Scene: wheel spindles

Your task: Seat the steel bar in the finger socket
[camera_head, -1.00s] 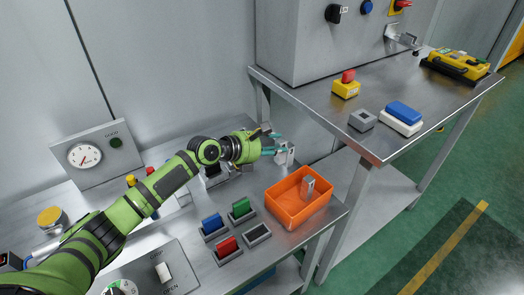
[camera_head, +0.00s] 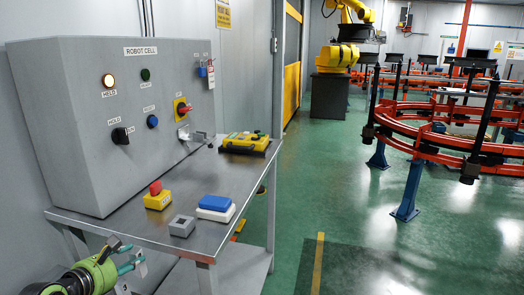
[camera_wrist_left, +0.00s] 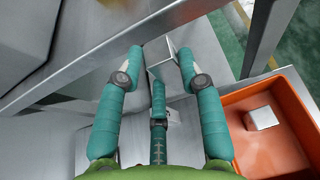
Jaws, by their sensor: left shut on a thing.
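My left gripper (camera_head: 130,262) is at the lower left of the head view, low beside the metal table. In the left wrist view its teal fingers (camera_wrist_left: 161,58) are shut on a pale steel bar (camera_wrist_left: 166,68). The bar's far end is cut off from clear view, and in the head view only small pale metal bits show at the fingertips. My right gripper is not in view.
A red-topped yellow button box (camera_head: 157,198), a blue-and-white block (camera_head: 215,207) and a yellow-black device (camera_head: 245,143) stand on the metal table (camera_head: 125,225). The control panel (camera_head: 75,135) is behind. An orange bin (camera_wrist_left: 245,98) holds another pale block (camera_wrist_left: 262,118).

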